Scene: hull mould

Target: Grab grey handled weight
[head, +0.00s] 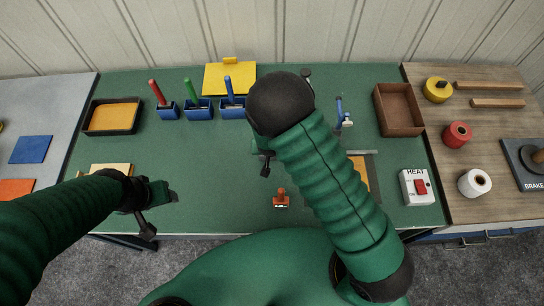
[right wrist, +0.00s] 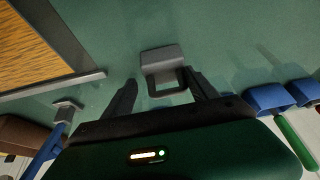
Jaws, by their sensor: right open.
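The grey handled weight (right wrist: 162,60) shows in the right wrist view as a grey block with a square loop handle on the side towards my gripper. My right gripper (right wrist: 163,82) is open. Its two dark fingertips appear on either side of the handle, with no clear contact; the gap in depth is hard to judge. In the head view my right arm hides the weight, and only a dark part of the right gripper (head: 266,163) shows beside the arm. My left gripper (head: 158,208) is low at the left of the green table, with its jaw opening unclear.
Blue holders (head: 199,108) with coloured handles stand at the back. An orange-handled stamp (head: 281,198) stands near the front edge. A blue tool (head: 340,111), brown box (head: 400,112) and HEAT switch box (head: 415,188) are at the right. The left-centre table is clear.

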